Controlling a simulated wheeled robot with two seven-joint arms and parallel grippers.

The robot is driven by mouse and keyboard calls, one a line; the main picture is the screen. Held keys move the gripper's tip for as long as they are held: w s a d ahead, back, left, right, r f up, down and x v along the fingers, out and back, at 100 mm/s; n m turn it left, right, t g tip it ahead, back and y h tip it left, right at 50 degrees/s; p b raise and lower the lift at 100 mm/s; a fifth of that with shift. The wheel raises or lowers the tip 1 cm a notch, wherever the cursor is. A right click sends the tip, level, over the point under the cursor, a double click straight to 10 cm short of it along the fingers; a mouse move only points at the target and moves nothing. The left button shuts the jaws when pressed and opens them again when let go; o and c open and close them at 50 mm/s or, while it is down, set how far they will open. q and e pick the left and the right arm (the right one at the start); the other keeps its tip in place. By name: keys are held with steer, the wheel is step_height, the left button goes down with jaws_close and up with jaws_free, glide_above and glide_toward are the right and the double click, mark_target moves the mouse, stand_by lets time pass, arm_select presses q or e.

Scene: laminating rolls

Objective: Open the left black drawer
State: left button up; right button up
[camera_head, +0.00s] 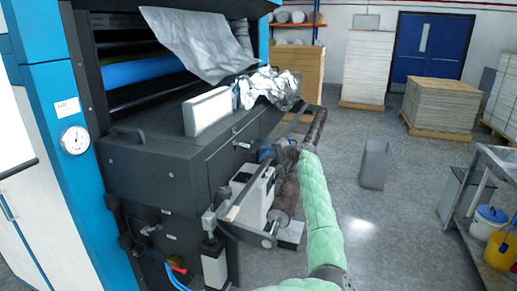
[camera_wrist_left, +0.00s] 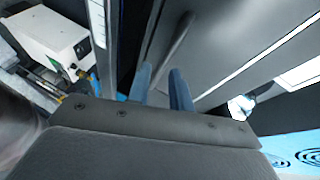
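The large machine has a dark grey-black cabinet (camera_head: 155,175) with drawer-like front panels. A panel with a small handle (camera_head: 243,145) faces right; I cannot tell for sure which panel is the left black drawer. My left gripper (camera_head: 268,152), on the green-sleeved arm, is beside this panel, to the right of the handle. In the left wrist view the two blue fingers (camera_wrist_left: 161,85) are apart, with nothing clearly held. A dark bar handle (camera_wrist_left: 176,38) on a grey panel (camera_wrist_left: 215,45) runs down toward the gap between the fingertips. Contact is not clear. My right gripper is not in view.
A white box (camera_head: 207,110) and crumpled silver film (camera_head: 268,88) lie on the cabinet top. Dark rollers (camera_head: 286,190) and a white unit (camera_head: 252,192) stand close below the gripper. A grey bin (camera_head: 375,163) stands on open floor to the right.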

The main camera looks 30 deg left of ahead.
mark_target(258, 148)
arm_select(q)
steer(key=shift+m+y, duration=0.5)
steer(key=shift+m, duration=0.4)
steer(key=shift+w+p+x, duration=0.3)
steer(key=shift+p+x, duration=0.3)
steer(key=shift+x, duration=0.6)
steer(key=shift+w+p+x, duration=0.3)
steer(key=shift+p+x, duration=0.25)
steer(key=shift+x, duration=0.65)
steer(key=shift+w+p+x, duration=0.25)
steer(key=shift+p+x, duration=0.35)
steer(key=shift+x, duration=0.6)
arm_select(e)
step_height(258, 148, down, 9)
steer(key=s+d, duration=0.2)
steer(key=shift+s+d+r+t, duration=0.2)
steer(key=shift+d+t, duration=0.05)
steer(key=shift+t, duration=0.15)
arm_select(q)
steer(key=shift+d+r, duration=0.1)
steer(key=shift+r, duration=0.05)
jaws_close()
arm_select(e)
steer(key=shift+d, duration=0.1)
